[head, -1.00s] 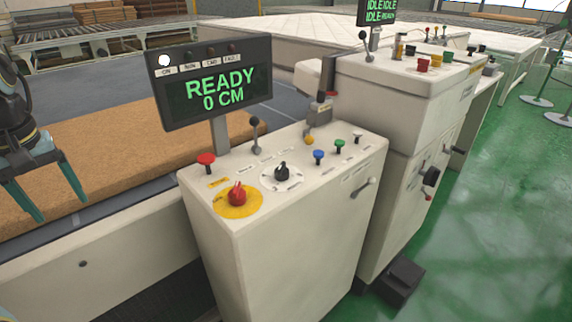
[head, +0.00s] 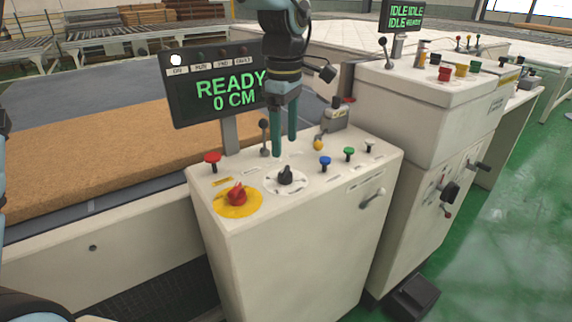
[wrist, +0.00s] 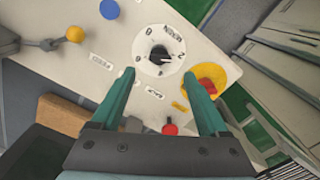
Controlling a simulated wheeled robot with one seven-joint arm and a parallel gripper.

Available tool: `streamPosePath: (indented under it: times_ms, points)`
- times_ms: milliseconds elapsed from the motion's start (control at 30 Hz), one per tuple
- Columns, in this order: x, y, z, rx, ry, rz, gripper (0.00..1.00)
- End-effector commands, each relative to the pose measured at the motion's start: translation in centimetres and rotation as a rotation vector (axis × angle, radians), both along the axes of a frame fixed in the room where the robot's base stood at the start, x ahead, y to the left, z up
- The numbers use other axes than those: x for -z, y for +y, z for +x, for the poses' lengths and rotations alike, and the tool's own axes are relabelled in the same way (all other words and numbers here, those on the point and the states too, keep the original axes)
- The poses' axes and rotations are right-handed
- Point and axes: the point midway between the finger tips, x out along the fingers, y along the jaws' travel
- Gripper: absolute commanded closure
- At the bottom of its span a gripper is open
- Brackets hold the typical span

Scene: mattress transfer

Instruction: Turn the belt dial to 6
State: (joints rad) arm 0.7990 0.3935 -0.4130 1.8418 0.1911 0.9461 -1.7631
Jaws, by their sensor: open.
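A black dial knob (head: 286,175) sits on a white numbered disc on top of the near console; I take it for the belt dial. It also shows in the wrist view (wrist: 159,54), with numbers around its rim too blurred to read surely. Its exact setting is unclear. My gripper (head: 284,153) points down above the dial, its teal fingers apart and empty. In the wrist view my gripper (wrist: 159,78) has one finger on each side, short of the dial. No contact shows. The console's screen (head: 225,88) reads READY 0 CM.
A red knob on a yellow disc (head: 237,197) is left of the dial, with a red button (head: 213,160) behind it. Blue (head: 325,162) and green (head: 349,153) buttons and a yellow-knobbed lever (head: 318,145) are to the right. A black-knobbed lever (head: 265,137) stands close behind my fingers.

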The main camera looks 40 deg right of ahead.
Motion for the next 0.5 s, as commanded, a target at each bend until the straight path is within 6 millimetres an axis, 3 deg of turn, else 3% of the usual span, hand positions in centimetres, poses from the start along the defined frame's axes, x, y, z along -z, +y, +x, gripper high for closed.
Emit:
streamPosePath:
  times_ms: [300, 500]
  points:
    - [5.6, 0.1, 0.0, 0.001, 0.002, 0.004, 0.22]
    - [7.3, 0.0, 0.0, 0.0, 0.0, 0.0, 0.22]
